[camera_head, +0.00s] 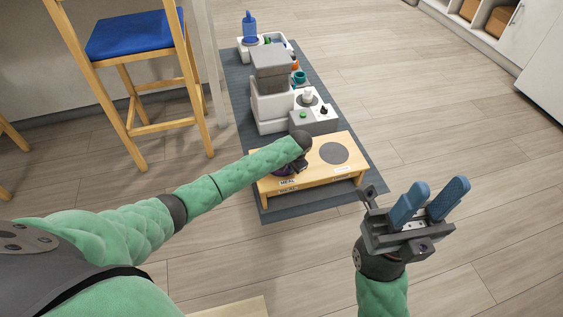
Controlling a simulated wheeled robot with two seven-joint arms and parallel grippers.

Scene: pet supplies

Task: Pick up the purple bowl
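A low wooden stand (316,182) with a labelled front edge sits on the grey mat. A dark purple round thing, likely the purple bowl (281,173), shows at the left of its top, mostly hidden under my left forearm. My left gripper (301,160) is over the stand, beside or above the bowl. Its fingers are hidden behind the wrist, so I cannot tell its opening or whether it touches the bowl. My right gripper (438,188) is raised at the right, its two blue fingers apart and empty.
A grey and white feeder unit (270,95) stands behind the stand, with a white dispenser (312,108) beside it. A blue bottle (249,27) stands further back on the mat (240,100). A blue-seated stool (135,35) is at the left. The floor at the right is clear.

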